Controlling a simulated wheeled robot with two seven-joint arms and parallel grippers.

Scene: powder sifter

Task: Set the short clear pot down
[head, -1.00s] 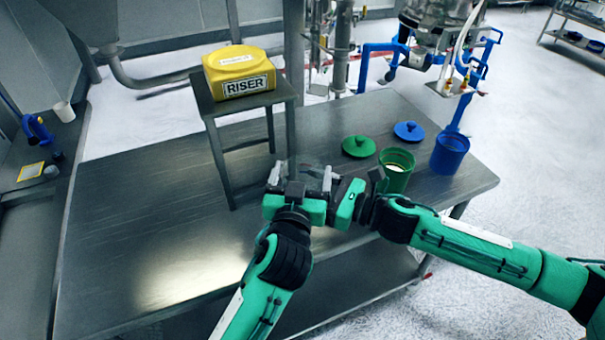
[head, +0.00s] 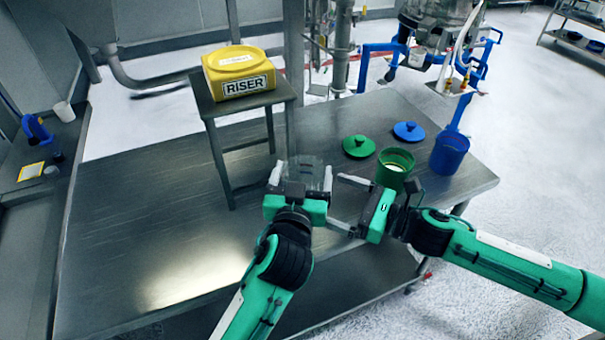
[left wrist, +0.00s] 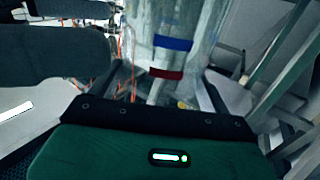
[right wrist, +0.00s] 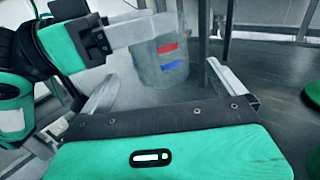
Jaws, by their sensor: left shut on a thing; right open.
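The short clear pot (head: 309,172) is see-through and hard to make out in the head view. It also shows in the left wrist view (left wrist: 172,42) and the right wrist view (right wrist: 160,72), with a red and a blue mark on its side. My left gripper (head: 302,180) is shut on the pot, with a finger on each side of it. My right gripper (head: 346,202) is open and empty, just to the right of the pot. The pot's base is hidden in the head view, so I cannot tell whether it touches the table.
The metal table (head: 150,215) has free room on its left. A stand (head: 245,103) carries a yellow riser block (head: 240,72). To the right are a green container (head: 395,168), a blue container (head: 449,152), a green lid (head: 358,146) and a blue lid (head: 409,131).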

